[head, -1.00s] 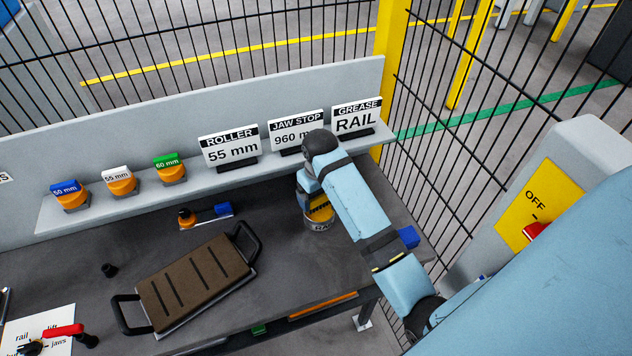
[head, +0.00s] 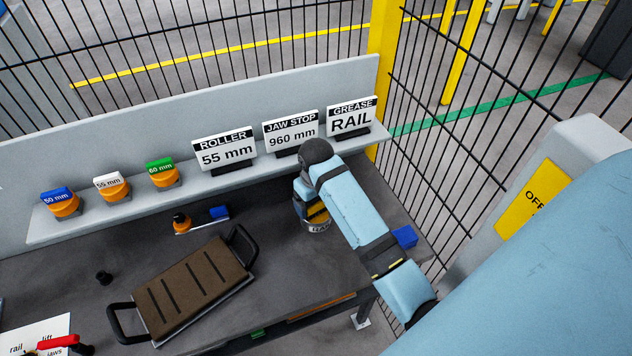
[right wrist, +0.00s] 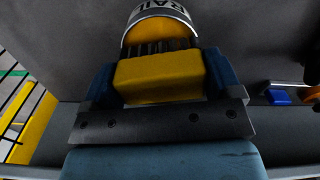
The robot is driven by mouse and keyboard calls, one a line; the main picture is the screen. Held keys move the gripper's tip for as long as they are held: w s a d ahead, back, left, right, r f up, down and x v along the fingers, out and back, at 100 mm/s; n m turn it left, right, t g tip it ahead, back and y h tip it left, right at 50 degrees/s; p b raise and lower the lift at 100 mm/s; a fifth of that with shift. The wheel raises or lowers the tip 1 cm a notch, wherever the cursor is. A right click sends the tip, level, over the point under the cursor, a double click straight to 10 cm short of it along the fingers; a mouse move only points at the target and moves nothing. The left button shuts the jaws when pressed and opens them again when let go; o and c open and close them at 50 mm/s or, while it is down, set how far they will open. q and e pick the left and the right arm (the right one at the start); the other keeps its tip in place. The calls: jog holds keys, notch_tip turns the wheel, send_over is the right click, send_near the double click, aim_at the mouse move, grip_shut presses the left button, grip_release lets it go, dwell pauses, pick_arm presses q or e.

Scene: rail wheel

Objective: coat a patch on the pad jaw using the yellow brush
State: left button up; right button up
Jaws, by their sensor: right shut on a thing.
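My right gripper (right wrist: 160,75) is shut on the yellow brush (right wrist: 160,78), with a blue finger on each side of its block. The dark bristles point at a can with a "RAIL" label (right wrist: 165,12). They overlap its yellow area, and I cannot tell whether they touch grease. In the head view my right arm partly hides this can (head: 318,226) on the bench. What seems to be the pad jaw, a brown slotted pad with two black handles (head: 193,290), lies on the bench left of the can. My left gripper is out of view.
Signs for roller (head: 224,152), jaw stop (head: 291,133) and grease (head: 351,116) stand on the shelf, with several orange-based blocks to their left. An orange and blue item (head: 200,219) lies behind the pad. A wire fence (head: 460,150) closes the right side.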

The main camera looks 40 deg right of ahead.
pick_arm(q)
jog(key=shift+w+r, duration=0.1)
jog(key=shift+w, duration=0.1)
pick_arm(e)
jog(key=shift+f, duration=0.25)
dwell(0.6)
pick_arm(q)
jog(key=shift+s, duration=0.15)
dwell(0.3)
